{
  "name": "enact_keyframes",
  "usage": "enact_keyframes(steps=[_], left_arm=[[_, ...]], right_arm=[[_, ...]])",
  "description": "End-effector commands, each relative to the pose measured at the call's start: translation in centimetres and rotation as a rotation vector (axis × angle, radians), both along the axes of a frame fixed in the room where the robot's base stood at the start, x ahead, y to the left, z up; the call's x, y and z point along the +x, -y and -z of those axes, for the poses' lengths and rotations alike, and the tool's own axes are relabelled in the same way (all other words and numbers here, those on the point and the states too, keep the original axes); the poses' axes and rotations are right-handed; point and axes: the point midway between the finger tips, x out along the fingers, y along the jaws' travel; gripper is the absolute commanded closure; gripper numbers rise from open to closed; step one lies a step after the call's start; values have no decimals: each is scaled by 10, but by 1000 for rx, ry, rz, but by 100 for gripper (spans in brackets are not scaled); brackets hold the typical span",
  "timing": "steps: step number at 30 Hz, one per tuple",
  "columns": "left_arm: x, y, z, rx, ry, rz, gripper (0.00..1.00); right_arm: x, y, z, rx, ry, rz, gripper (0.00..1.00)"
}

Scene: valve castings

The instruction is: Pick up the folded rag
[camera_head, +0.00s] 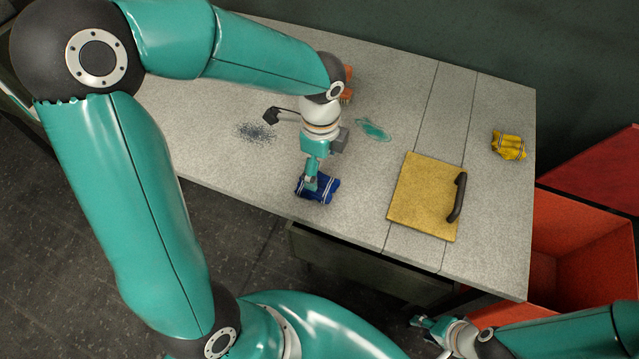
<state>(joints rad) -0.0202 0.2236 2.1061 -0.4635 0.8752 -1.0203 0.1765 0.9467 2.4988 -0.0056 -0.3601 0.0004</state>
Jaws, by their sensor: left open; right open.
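A folded blue rag (329,186) with white stripes lies near the front edge of the grey worktop. My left gripper (311,184) is open and points down over the rag, hiding part of it. I cannot tell whether the fingers touch the cloth. A yellow striped cloth (508,145), which looks crumpled, lies at the right side of the worktop. My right gripper (423,322) is open and empty, low in front of the worktop, partly hard to make out.
A yellow board (420,195) with a black handle (457,197) lies right of the blue rag. Dark specks (255,132) and a teal smear (373,129) mark the worktop (225,165). An orange object (348,74) is partly hidden behind my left arm. A red open bin (575,235) stands at right.

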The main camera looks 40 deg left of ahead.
Motion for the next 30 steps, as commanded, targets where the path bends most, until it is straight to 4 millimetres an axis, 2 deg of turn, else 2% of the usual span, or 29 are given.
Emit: enact_keyframes(steps=[7, 15, 24, 26, 30], left_arm=[[-3, -2, 15, -1, -4, -1, 14], [-6, -5, 52, 0, -3, 0, 14], [-6, -5, 58, -1, 1, -2, 14], [-6, -5, 58, -1, 1, -1, 22], [-6, -5, 57, -1, 1, -1, 45]], right_arm=[[0, 0, -2, 0, 0, 0, 59], [0, 0, -5, 0, 0, 0, 59], [0, 0, -5, 0, 0, 0, 59], [0, 0, -5, 0, 0, 0, 59], [0, 0, -5, 0, 0, 0, 59]])
